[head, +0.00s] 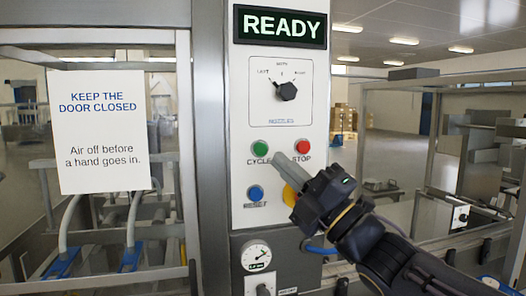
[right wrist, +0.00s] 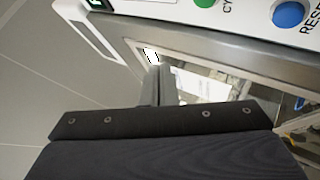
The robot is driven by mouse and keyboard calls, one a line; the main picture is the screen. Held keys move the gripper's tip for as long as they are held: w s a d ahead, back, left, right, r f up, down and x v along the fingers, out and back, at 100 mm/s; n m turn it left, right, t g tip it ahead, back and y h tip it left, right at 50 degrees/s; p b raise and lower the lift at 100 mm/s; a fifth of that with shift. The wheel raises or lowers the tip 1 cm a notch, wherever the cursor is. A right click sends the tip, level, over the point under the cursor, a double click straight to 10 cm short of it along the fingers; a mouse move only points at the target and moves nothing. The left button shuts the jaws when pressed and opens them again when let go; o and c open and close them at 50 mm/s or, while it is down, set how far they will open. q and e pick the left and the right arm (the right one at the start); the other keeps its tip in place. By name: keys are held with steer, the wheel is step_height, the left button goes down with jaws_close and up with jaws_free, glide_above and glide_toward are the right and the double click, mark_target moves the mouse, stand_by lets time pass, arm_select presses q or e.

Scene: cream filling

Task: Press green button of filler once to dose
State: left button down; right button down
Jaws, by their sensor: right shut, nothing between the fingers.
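The green button (head: 260,148), labelled CYCLE, is on the white control panel (head: 240,200) of the filler in the head view. My right gripper (head: 277,160) comes in from the lower right with its fingers shut and empty. Its fingertips are just below and right of the green button in the picture; I cannot tell whether they touch the panel. In the right wrist view the shut fingers (right wrist: 160,85) point towards the panel's edge, and the green button (right wrist: 205,2) is cut by the top edge. The display (head: 280,26) reads READY. My left gripper is not in view.
A red STOP button (head: 302,147) is right of the green one, and a blue RESET button (head: 256,193) is below it. A yellow part (head: 289,195) is partly hidden behind my gripper. A nozzle knob (head: 286,91) is above. A door sign (head: 102,130) hangs at left.

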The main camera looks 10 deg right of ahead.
mark_target(260, 149)
steer(key=shift+w, duration=0.1)
steer(key=w+p, duration=0.2)
steer(key=w, duration=0.6)
steer(key=shift+w+p, duration=0.35)
steer(key=shift+p, duration=0.05)
steer(key=shift+a, duration=0.15)
stand_by(1.6)
steer(key=shift+w+b, duration=0.3)
steer(key=shift+w, duration=0.15)
